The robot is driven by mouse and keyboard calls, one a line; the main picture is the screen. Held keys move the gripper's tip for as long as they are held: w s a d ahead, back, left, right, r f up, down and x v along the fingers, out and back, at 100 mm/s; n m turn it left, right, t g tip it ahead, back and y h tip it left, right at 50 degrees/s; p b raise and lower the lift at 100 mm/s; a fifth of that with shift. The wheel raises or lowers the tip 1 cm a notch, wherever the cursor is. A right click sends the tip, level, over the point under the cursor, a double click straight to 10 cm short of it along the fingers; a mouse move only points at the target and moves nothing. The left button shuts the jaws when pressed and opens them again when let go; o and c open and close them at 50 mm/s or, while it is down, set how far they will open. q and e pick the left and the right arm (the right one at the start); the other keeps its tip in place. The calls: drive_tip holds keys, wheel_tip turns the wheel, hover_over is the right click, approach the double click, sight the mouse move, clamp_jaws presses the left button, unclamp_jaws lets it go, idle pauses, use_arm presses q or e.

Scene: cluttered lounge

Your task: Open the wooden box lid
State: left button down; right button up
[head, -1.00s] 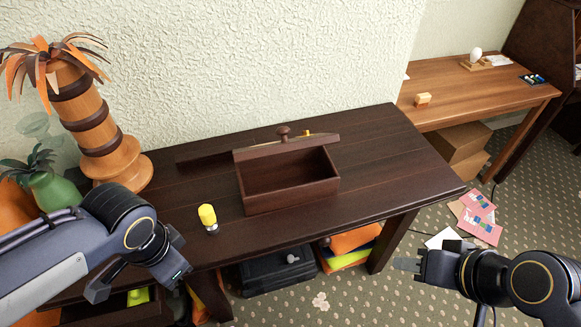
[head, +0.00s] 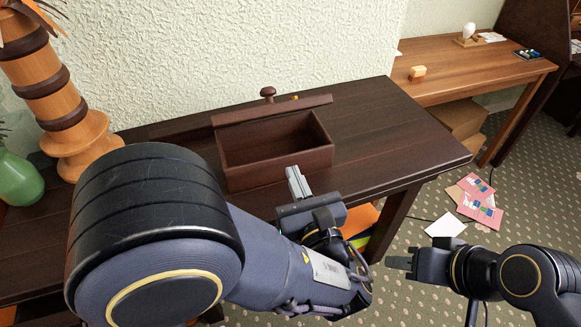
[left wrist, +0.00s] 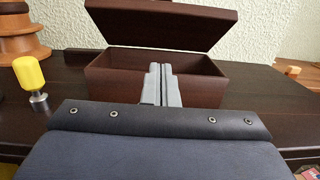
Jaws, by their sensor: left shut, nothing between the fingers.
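The dark wooden box (head: 278,170) stands on the dark table with its inside showing, and the inside looks empty. Its lid (head: 290,108) is tilted up at the back edge, with a round knob (head: 267,92) on its far side. In the left wrist view the raised lid (left wrist: 160,22) slants above the box opening. My left gripper (head: 297,180) is shut and empty, its fingertips at the front wall of the box; I cannot tell if they touch it. The fingers also show in the left wrist view (left wrist: 160,82). My right gripper (head: 388,262) is beyond the table's right front; its jaw opening is unclear.
A striped wooden palm-like ornament (head: 50,90) and a green vase (head: 18,182) stand at the left. A yellow-handled object (left wrist: 28,74) is left of the box in the left wrist view. The table top (head: 390,125) right of the box is clear.

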sight(280, 157)
use_arm(q)
drive_tip(key=x, duration=0.3)
drive_tip(key=r+x, duration=0.1)
drive_tip(key=x, duration=0.5)
drive_tip(key=shift+w+a+r, duration=0.15)
drive_tip(key=shift+w+r, duration=0.1)
drive_tip(key=shift+r, duration=0.05)
drive_tip(key=shift+w+a+r, duration=0.15)
drive_tip(key=shift+w+r, duration=0.4)
drive_tip(key=shift+r, duration=0.1)
